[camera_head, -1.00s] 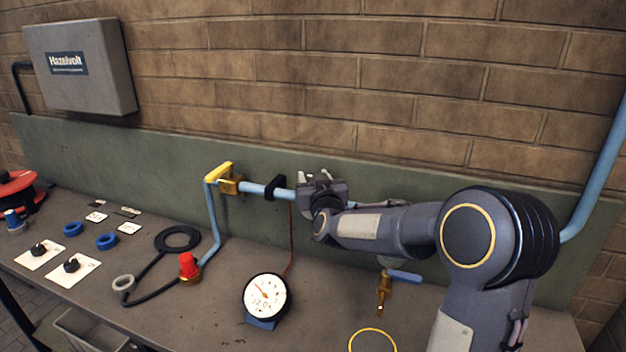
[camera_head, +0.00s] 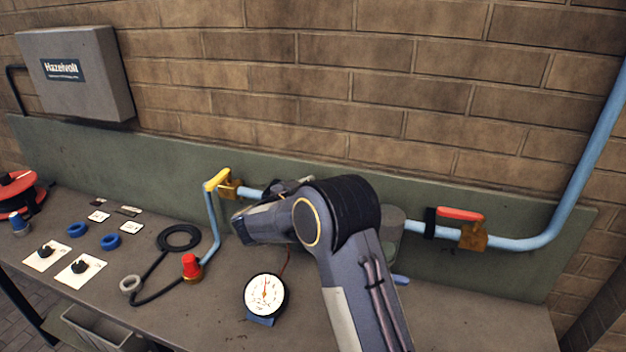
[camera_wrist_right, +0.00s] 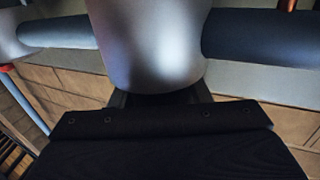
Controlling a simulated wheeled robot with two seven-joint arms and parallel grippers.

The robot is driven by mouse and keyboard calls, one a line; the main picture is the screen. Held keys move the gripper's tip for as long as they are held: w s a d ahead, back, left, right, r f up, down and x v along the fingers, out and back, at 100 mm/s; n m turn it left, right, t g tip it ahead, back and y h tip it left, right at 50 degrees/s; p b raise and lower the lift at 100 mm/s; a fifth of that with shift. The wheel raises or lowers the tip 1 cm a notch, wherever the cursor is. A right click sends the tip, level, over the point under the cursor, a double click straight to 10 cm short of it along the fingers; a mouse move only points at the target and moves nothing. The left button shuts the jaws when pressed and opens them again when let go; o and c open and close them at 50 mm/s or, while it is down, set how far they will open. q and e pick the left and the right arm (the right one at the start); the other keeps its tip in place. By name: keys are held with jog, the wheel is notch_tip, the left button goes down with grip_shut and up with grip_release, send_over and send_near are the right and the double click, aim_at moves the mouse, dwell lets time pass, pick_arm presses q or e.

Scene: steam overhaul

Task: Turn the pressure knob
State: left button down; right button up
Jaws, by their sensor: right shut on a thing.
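In the right wrist view a smooth grey rounded body (camera_wrist_right: 155,45) sits in line with a pipe (camera_wrist_right: 60,33), between the dark fingers of my right gripper (camera_wrist_right: 160,97). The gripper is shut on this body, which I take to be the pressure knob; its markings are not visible. In the head view my right arm covers the gripper and the held part. A grey cylinder (camera_head: 392,222) on the blue pipe shows just right of the arm. The round white gauge (camera_head: 265,295) stands on the bench with its needle pointing about straight up. My left gripper is not in view.
The blue pipe (camera_head: 515,244) runs along the green backboard (camera_head: 120,150), with a yellow-handled valve (camera_head: 220,182) at left and a red-handled valve (camera_head: 462,220) at right. A red-capped fitting (camera_head: 191,268), hose and blue rings lie on the bench's left. The front right bench is clear.

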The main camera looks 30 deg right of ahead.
jog(key=m+g, duration=0.2)
jog(key=g, duration=0.1)
jog(key=m+g+p, duration=0.1)
jog(key=g, duration=0.2)
jog(key=shift+s+m+h, duration=0.2)
jog(key=shift+m+h, duration=0.2)
jog(key=shift+s+m+g+y, duration=0.2)
jog(key=shift+m+g, duration=0.65)
jog(key=shift+g, duration=0.45)
jog(key=shift+s+m+g+y, duration=0.1)
jog(key=shift+m+g+y, duration=0.1)
jog(key=shift+m+g, duration=0.9)
jog(key=shift+r+g, duration=0.1)
jog(key=shift+g, duration=0.4)
jog(key=o, duration=1)
